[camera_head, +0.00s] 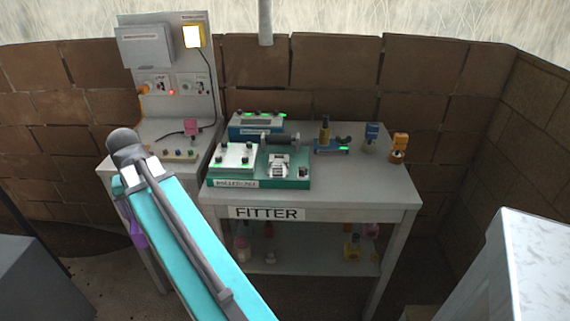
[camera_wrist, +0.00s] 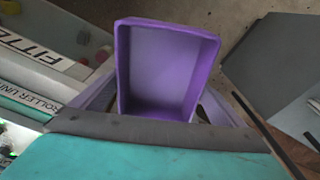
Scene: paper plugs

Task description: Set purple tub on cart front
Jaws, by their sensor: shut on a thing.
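The purple tub (camera_wrist: 168,65) is in the middle of the wrist view, with its open top facing the camera and its inside empty. My gripper (camera_wrist: 158,98) is shut on it, with a finger on each side of its lower part. In the head view my arm reaches to the left, in front of the panel stand. A bit of purple (camera_head: 138,235) shows beside the arm there; the rest is hidden. I cannot tell for sure which surface is the cart; a grey box-like body (camera_head: 22,275) stands at the lower left, and a grey flat surface (camera_wrist: 275,60) lies right of the tub.
The FITTER bench (camera_head: 350,180) carries several devices, with bottles on its lower shelf. A panel stand (camera_head: 165,95) with sockets and a yellow lamp is left of it. A pale-topped block (camera_head: 540,260) is at the right. Brown walls close off the back.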

